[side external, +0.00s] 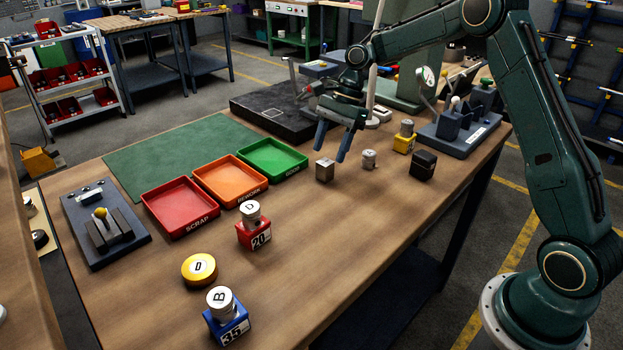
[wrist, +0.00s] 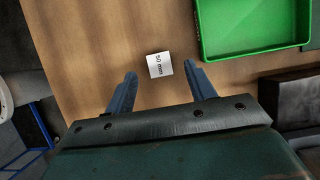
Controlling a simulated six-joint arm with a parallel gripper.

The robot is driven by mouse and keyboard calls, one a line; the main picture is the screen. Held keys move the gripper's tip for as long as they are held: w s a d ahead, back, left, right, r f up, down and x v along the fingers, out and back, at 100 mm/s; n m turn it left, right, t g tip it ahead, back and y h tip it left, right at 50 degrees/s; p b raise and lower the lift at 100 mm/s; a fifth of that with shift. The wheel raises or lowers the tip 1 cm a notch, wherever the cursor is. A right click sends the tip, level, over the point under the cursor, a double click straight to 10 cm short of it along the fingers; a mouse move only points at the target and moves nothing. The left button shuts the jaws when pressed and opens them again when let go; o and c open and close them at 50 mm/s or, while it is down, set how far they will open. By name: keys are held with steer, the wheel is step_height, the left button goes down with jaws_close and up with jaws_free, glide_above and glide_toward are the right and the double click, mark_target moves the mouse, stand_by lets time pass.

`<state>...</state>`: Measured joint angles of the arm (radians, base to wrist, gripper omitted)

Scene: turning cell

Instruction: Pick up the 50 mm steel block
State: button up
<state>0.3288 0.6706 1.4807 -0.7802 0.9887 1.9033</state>
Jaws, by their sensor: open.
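The 50 mm steel block (side external: 325,169) is a small silver cube standing on the wooden bench. In the wrist view its top face (wrist: 160,65) reads "50 mm". My gripper (side external: 334,156) is above the bench close to the block, with its blue fingers apart and pointing down. In the wrist view my gripper (wrist: 164,82) shows its two fingertips spread, with the block seen between and slightly beyond them. The gripper is open and empty. I cannot tell its exact height over the block.
A small silver cylinder (side external: 369,159) and a black block (side external: 423,165) stand right of the block, with a yellow-based piece (side external: 404,137) behind. The green tray (side external: 273,159) is to the left and a dark surface plate (side external: 275,112) behind.

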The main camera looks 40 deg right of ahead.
mark_target(325, 162)
steer(key=shift+x, duration=2.4)
steer(key=shift+d, duration=0.1)
jaws_close()
steer(key=shift+r, duration=0.15)
steer(key=shift+r, duration=4.85)
